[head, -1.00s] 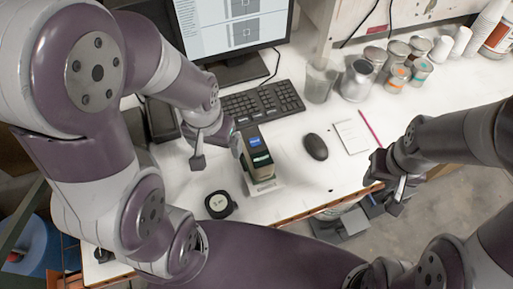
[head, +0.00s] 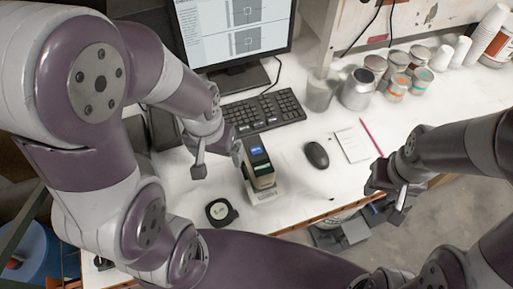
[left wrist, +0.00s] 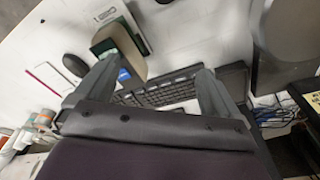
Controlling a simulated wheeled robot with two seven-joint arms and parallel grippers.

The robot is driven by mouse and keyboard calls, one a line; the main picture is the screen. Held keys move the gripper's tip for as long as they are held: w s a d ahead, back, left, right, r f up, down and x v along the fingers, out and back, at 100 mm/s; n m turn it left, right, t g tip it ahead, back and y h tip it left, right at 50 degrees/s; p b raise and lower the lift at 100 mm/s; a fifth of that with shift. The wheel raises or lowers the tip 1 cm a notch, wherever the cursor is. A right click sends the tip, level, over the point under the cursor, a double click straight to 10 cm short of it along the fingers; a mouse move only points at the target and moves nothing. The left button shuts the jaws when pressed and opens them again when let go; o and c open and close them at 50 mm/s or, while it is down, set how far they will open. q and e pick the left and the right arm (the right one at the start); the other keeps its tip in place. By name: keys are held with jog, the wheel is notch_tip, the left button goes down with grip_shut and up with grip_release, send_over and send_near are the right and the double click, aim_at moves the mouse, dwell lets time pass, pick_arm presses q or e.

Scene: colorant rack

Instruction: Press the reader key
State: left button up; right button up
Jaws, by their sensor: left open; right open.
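The reader (head: 257,167) is a small upright device with a beige body, a dark face and a lit blue screen. It stands on a white base on the desk, and in the left wrist view the reader (left wrist: 135,52) is at the upper left, partly behind one finger. Its key cannot be made out. My left gripper (head: 218,157) is open, just left of the reader in the head view; in the left wrist view its two fingers (left wrist: 158,75) are spread and empty. My right gripper (head: 388,193) is open and empty by the desk's front edge.
A keyboard (head: 264,110) lies behind the reader, below a monitor (head: 235,35). A mouse (head: 316,154), a notepad (head: 353,144) and a pink pencil (head: 371,137) lie to the right. A round black tape-measure-like object (head: 221,212) lies in front. Several cans stand at the back right.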

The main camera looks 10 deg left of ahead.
pick_arm(q)
grip_shut()
dwell(1.5)
